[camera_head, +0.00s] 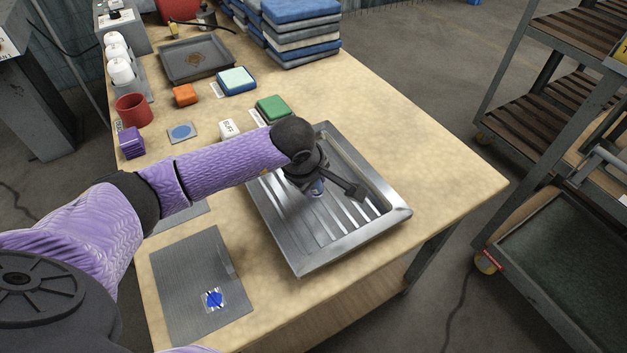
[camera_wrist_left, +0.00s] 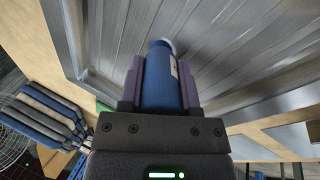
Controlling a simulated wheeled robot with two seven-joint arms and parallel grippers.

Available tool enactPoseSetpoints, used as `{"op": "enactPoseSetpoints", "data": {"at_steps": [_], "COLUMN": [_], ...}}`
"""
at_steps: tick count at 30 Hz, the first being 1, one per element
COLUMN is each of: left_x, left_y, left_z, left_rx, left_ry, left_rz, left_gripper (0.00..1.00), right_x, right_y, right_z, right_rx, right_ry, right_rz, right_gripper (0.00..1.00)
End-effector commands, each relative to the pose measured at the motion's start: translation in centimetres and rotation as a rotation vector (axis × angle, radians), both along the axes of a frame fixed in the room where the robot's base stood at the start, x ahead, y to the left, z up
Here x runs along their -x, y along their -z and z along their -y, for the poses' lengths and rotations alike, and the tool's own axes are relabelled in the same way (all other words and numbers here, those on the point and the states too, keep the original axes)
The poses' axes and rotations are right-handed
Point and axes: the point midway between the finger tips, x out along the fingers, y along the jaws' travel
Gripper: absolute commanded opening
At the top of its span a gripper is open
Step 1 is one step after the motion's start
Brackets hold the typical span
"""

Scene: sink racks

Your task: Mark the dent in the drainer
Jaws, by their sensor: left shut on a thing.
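The drainer (camera_head: 285,243) is a ribbed steel tray with a raised rim, lying on the wooden bench; it also fills the upper part of the left wrist view (camera_wrist_left: 225,55). My left gripper (camera_head: 317,188) is over the drainer, its arm reaching in from the left. It is shut on a blue cylinder with a pale tip, like a marker (camera_wrist_left: 161,80), which points toward the ribs. I cannot tell whether the tip touches the metal. I cannot make out a dent; the gripper hides part of the tray. My right gripper is not in view.
A grey mat (camera_head: 185,290) with a blue-marked clear patch (camera_head: 213,299) lies at the front left. A green sponge (camera_head: 273,108), a white BUFF block (camera_head: 229,128) and a red mug (camera_head: 134,109) stand behind. Stacked folded cloths (camera_head: 300,35) are at the back. Bench right of the drainer is clear.

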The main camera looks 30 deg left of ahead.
Motion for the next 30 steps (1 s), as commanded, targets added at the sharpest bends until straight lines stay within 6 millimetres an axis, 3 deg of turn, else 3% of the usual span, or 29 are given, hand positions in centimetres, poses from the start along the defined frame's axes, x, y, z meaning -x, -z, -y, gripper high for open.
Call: {"op": "enactPoseSetpoints", "data": {"at_steps": [19,30], "left_x": [0.0,0.0], "left_y": [-6.9,-6.9], "left_z": [0.0,0.0], "left_rx": [0.0,0.0], "left_ry": [0.001,0.0], "left_rz": [0.0,-0.002], "left_gripper": [0.0,0.0], "right_x": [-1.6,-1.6], "right_y": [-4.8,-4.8], "right_z": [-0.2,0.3], "right_rx": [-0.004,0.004], "right_ry": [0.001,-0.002], "right_rz": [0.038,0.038], "right_gripper": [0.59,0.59]}}
